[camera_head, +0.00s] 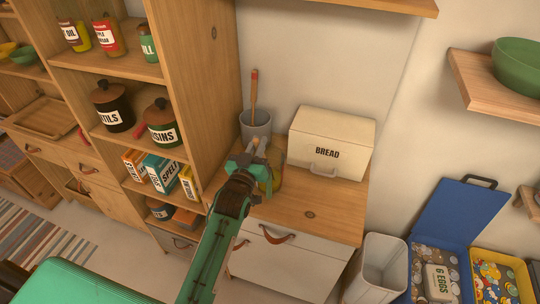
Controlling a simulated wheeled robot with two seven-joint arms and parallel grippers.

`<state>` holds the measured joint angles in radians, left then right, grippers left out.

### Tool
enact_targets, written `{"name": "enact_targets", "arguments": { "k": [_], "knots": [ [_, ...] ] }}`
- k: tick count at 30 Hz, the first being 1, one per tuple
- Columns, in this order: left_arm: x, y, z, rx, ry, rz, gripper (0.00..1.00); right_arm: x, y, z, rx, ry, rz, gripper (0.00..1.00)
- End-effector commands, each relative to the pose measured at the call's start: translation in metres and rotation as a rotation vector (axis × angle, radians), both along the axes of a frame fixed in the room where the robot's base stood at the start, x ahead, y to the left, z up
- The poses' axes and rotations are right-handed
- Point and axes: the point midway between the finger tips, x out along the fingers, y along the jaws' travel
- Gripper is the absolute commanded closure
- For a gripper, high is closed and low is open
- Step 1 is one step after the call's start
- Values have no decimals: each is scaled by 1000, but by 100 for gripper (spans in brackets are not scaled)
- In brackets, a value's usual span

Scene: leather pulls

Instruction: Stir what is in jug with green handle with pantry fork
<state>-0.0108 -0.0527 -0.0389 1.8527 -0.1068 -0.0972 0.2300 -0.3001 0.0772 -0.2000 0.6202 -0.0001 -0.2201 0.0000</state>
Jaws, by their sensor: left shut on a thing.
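My left gripper (257,153) reaches up from the bottom of the picture to the cabinet top. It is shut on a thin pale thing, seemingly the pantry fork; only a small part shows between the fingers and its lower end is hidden. A yellowish vessel (277,181), likely the jug with the green handle, stands just behind and right of the gripper, largely covered by it. I cannot tell its handle from the green gripper parts, nor see its contents. My right gripper is not in view.
A grey pot (257,125) with an upright red-tipped wooden utensil stands behind the gripper. A white bread box (332,140) is close on the right. A tall shelf (203,60) walls the left side. The wooden cabinet top (330,212) is clear at front right.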

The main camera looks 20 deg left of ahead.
Motion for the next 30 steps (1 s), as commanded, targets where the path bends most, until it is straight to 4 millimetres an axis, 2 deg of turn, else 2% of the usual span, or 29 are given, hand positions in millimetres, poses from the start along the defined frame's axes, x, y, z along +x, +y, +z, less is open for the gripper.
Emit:
{"name": "enact_targets", "arguments": {
  "k": [1,30],
  "knots": [
    [-1,1,10,0,0,0,100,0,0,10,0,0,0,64],
    [-16,17,95,1,-1,0,100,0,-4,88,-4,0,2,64]
  ]
}}
